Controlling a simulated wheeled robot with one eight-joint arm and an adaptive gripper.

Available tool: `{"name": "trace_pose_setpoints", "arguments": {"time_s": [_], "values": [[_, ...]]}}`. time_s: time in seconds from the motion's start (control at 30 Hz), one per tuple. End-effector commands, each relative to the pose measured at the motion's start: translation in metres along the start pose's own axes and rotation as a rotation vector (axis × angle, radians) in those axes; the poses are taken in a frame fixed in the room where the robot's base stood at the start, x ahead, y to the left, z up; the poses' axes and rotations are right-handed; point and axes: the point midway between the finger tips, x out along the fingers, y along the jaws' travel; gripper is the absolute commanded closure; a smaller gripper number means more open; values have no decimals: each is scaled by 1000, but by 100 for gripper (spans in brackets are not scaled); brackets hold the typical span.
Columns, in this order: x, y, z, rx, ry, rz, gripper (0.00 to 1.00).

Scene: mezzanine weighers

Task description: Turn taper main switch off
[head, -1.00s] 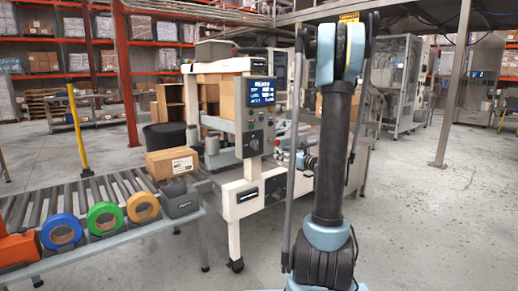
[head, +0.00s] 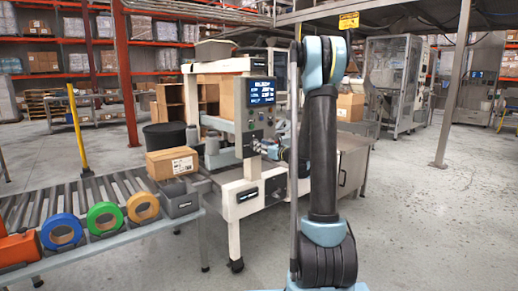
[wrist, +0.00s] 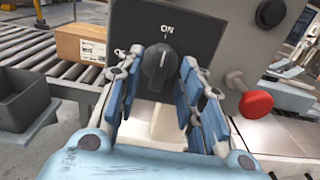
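The taper main switch (wrist: 160,68) is a black rotary knob on a dark plate marked ON in the wrist view. Its pointer stands upright, towards the ON mark. My gripper (wrist: 162,85) is open, with one blue-padded finger on each side of the knob and gaps visible between. I cannot tell how deep the knob sits between the fingertips. In the head view, the taper (head: 222,68) is a white-framed machine with a lit screen (head: 261,92). My gripper (head: 264,149) is at the panel below the screen, partly hidden by my arm, and covers the knob.
A red push button (wrist: 256,103) and a black button (wrist: 270,12) are close to the right finger. A carton (head: 172,162) sits on the roller conveyor (head: 100,190), with a grey bin (head: 180,200) and several tape rolls along its front. Open floor is at the right.

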Motion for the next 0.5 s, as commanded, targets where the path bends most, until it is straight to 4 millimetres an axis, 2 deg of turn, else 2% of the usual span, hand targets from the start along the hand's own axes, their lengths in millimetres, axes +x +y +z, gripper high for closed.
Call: {"name": "trace_pose_setpoints", "arguments": {"time_s": [0.2,0.5], "values": [[17,0,0,0,0,0,65],[19,0,0,0,0,0,65]]}}
